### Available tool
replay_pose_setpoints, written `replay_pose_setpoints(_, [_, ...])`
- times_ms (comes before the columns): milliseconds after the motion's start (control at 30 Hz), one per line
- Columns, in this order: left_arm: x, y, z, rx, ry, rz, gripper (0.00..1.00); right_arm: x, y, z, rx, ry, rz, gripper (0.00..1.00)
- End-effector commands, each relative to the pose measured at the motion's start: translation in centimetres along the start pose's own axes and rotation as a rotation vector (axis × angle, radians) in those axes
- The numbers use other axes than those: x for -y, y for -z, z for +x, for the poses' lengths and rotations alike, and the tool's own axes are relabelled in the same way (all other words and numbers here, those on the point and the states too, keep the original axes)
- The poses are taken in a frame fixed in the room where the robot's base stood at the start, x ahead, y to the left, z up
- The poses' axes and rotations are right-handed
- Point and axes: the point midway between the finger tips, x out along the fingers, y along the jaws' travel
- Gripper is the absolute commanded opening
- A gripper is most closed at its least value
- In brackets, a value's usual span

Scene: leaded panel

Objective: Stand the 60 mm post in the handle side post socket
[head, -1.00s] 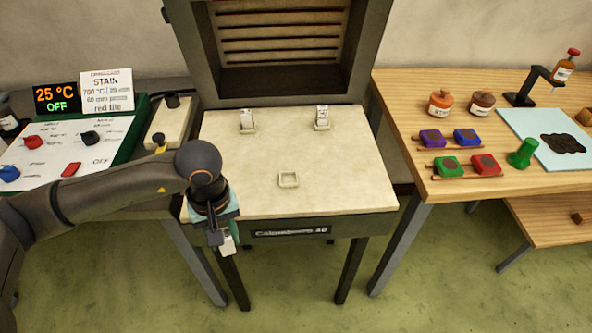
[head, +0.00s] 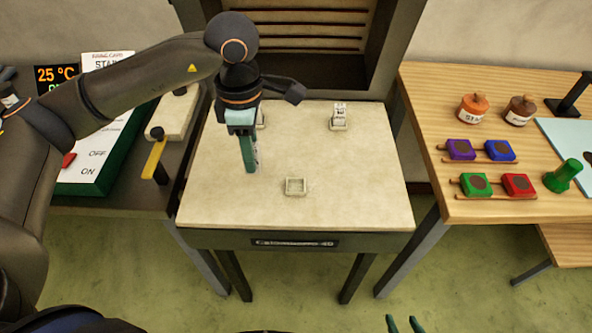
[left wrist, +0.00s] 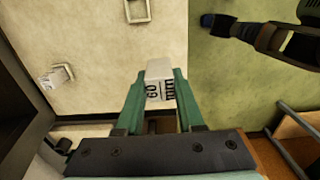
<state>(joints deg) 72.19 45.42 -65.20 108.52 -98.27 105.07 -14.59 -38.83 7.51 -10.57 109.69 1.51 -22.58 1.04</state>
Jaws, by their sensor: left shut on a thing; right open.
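My left gripper (head: 250,168) is shut on the white 60 mm post (left wrist: 160,72), whose "60 mm" lettering shows in the left wrist view. It holds the post over the pale slab, left of the empty square socket (head: 295,186). The fingers hide much of the post in the head view. That socket also shows at the top of the left wrist view (left wrist: 138,10), apart from the post. A white post (head: 339,114) stands in the back right socket. Another socket (head: 261,118) at back left is partly hidden by my gripper. My right gripper (head: 405,325) is open at the bottom edge.
The kiln opening (head: 300,75) stands behind the pale slab (head: 350,190). A wooden table (head: 430,110) with jars and coloured blocks is to the right. A yellow-handled lever (head: 154,158) and a control panel (head: 100,160) are to the left. The slab's front right is clear.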

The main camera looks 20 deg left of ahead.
Motion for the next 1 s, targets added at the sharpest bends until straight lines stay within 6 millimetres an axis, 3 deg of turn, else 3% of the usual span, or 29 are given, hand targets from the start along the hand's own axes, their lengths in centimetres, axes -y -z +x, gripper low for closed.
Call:
replay_pose_setpoints(133, [-1.4,-3.7,1.4,0.0,0.003,0.003,0.0,0.1,0.8,-0.8,0.001,0.0,0.0,0.55])
replay_pose_setpoints(400, [-2.9,-6.8,6.2,0.0,0.002,0.001,0.0,0.1,1.2,-1.1,0.001,0.0,0.0,0.55])
replay_pose_setpoints(667, [-3.5,-8.0,7.7,0.0,0.001,0.002,0.0,0.1,1.3,-1.3,0.002,0.0,0.0,0.55])
replay_pose_setpoints(833, [-3.4,-7.8,10.1,-0.001,0.002,0.001,0.0,0.1,2.0,-2.0,0.002,0.0,0.0,0.55])
replay_pose_setpoints(1000, [-3.5,-7.8,10.6,0.001,-0.001,0.002,0.0,0.1,1.9,-1.9,0.002,0.0,0.0,0.55])
